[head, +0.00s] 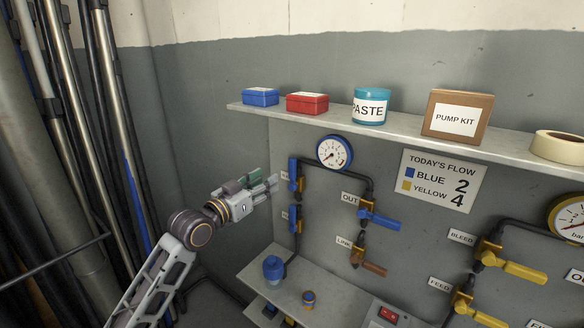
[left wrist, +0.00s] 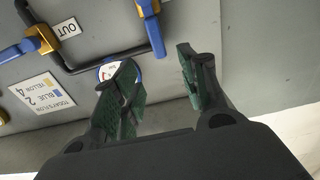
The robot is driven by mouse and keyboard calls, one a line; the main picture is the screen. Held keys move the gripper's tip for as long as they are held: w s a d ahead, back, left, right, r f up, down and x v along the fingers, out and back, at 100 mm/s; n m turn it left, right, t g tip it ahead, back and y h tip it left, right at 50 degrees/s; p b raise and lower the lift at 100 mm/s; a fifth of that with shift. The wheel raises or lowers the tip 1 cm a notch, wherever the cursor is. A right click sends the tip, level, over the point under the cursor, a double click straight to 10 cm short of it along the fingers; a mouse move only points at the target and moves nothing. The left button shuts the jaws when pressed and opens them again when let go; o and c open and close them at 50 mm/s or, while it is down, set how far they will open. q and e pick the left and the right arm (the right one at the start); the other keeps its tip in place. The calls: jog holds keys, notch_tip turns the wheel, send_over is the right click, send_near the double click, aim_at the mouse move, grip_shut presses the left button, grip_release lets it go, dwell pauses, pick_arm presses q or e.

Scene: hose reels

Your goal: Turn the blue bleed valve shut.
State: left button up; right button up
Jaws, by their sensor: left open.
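The blue bleed valve is the upper of two blue-handled valves at the left of the panel, though its label is too small to read. In the left wrist view, turned upside down, the blue handle (left wrist: 153,34) lies beyond the gap between the open fingers (left wrist: 158,72). The lower blue valve (head: 292,218) also has an upright handle. My right gripper is out of view.
A gauge (head: 334,153) and the blue OUT valve (head: 380,219) are to the right, above the brown LINK handle (head: 374,268). A shelf (head: 400,132) with boxes juts out above. Pipes stand at far left.

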pick_arm(q)
send_near(290, 168)
jog(key=x, duration=0.3)
jog(key=shift+w+d+r+p, duration=0.1)
jog(key=shift+w+d+p, duration=0.35)
jog(key=shift+w, duration=0.05)
jog(key=shift+w+d, duration=0.45)
jog(key=shift+w, duration=0.1)
jog(key=shift+x, duration=1.5)
jog(key=shift+p+x, duration=0.35)
jog(key=shift+x, duration=0.5)
jog(key=shift+w+d, duration=0.15)
jog(key=shift+w, duration=0.1)
grip_shut()
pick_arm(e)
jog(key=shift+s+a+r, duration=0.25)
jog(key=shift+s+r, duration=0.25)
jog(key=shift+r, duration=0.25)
